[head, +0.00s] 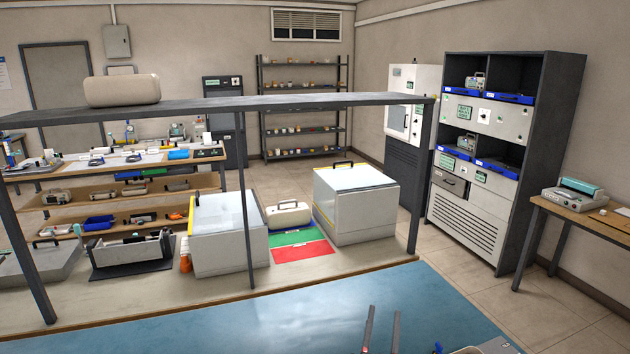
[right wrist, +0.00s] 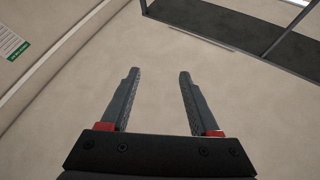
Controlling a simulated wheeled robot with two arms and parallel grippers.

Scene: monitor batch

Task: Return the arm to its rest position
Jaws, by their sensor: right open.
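My right gripper (head: 382,310) shows at the bottom edge of the head view, its two dark fingers pointing up the picture over the blue bench top (head: 290,320). In the right wrist view the same gripper (right wrist: 159,73) is open, with its fingers well apart and nothing between them. My left gripper is in neither view. Most of the right arm is hidden below the head picture.
Two white boxes (head: 228,245) (head: 356,210) stand behind the blue surface, with a green mat (head: 290,237) and red mat (head: 302,251) between them. A raised shelf (head: 300,100) bears a beige case (head: 122,90). A dark rack (head: 545,150) stands right. The visible blue surface is mostly clear.

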